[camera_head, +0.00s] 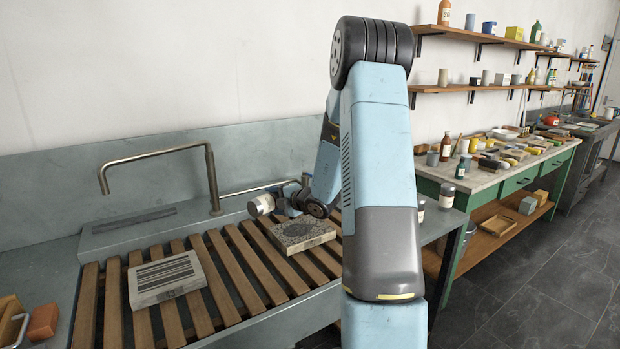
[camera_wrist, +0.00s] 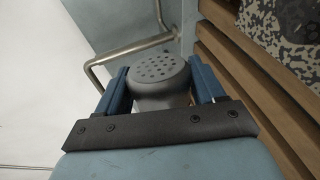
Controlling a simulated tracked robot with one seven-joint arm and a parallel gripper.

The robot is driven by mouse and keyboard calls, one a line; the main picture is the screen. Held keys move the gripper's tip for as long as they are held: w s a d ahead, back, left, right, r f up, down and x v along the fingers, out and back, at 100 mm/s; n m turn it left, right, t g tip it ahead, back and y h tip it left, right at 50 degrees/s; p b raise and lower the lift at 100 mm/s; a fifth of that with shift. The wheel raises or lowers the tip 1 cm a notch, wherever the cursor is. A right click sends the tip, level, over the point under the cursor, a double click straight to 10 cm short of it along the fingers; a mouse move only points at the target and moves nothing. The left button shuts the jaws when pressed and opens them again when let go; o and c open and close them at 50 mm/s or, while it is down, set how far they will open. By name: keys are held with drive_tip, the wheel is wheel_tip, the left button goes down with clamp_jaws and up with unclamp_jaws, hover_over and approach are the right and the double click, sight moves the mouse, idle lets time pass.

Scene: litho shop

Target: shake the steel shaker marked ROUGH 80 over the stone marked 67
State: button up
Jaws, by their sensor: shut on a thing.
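My gripper (camera_head: 283,205) is shut on a steel shaker (camera_head: 262,205) with a pale label; the lettering is too small to read. The shaker is tilted, and its perforated top shows between the two blue fingers in the wrist view (camera_wrist: 160,68). It is at the back of the slatted rack, left of and behind a speckled dark-topped stone (camera_head: 301,232). A second stone (camera_head: 166,279) with black stripes lies on the slats at front left. Marks on the stones' edges are not legible, so I cannot tell which is 67. The speckled stone also shows in the wrist view (camera_wrist: 283,30).
A bent tap (camera_head: 212,175) rises from the sink's back ledge, left of my gripper. Other small shakers (camera_head: 446,195) stand on the sink's right end. A green workbench (camera_head: 482,182) with many items is to the right. Bare slats lie between the stones.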

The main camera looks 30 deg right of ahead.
drive_tip(key=s+d+r+n+y, duration=0.1)
drive_tip(key=s+d+r+n, duration=0.25)
drive_tip(key=d, duration=0.25)
drive_tip(key=s+d+r+n, duration=0.2)
drive_tip(key=d+r+n, duration=0.15)
drive_tip(key=d, duration=0.25)
drive_tip(key=s+a+r+n+t+h, duration=0.1)
drive_tip(key=s+a+r+n+t, duration=0.2)
drive_tip(key=a+r+n, duration=0.3)
drive_tip(key=shift+s+a+n+t, duration=0.3)
drive_tip(key=shift+s+a+n, duration=0.2)
drive_tip(key=shift+n, duration=1.7)
